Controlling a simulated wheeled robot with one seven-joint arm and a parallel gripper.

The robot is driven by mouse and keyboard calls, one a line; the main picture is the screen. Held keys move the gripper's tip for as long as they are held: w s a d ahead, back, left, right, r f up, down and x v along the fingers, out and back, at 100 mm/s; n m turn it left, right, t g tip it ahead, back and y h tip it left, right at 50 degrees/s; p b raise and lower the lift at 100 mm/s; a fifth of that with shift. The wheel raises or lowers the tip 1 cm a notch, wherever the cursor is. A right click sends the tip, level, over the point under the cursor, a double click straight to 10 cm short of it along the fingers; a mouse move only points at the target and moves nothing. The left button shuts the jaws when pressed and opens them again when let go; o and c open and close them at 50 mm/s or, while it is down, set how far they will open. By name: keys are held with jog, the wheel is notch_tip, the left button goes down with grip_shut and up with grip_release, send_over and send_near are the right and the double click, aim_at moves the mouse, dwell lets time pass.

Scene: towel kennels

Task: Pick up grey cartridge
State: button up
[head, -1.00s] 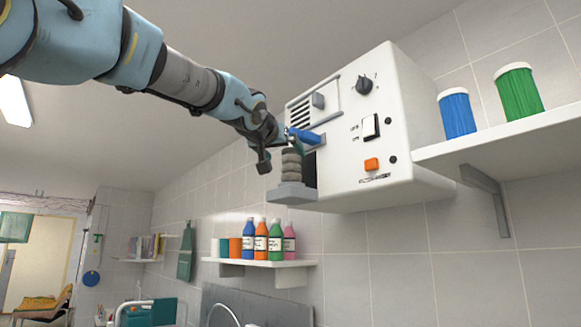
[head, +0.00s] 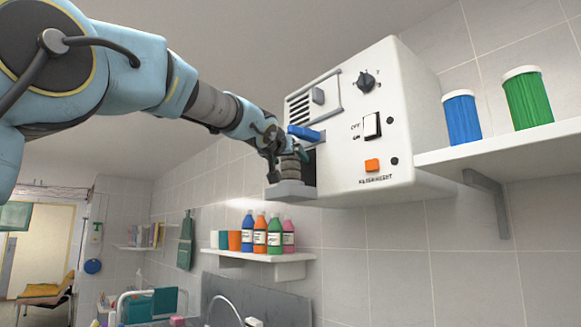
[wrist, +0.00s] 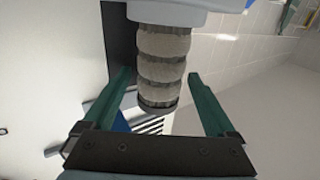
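The grey cartridge (wrist: 162,65) is a ribbed cylinder standing on a light grey ledge (head: 291,190) that juts from the front of a white wall box (head: 375,140). In the head view the cartridge (head: 290,165) is partly hidden by my gripper (head: 296,152). In the wrist view my gripper (wrist: 160,85) is open, with one green finger on each side of the cartridge and a visible gap at both sides. The cartridge's free end points towards the gripper's palm.
A blue lever (head: 304,132) sits just above the cartridge. The box has a dark opening behind it, a knob (head: 365,80) and an orange button (head: 372,165). A shelf with bottles (head: 260,236) is below; another shelf (head: 520,145) with two jars is right.

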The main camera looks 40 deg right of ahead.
jog(key=c, duration=1.2)
jog(key=shift+c, duration=0.4)
jog(key=shift+r, duration=0.1)
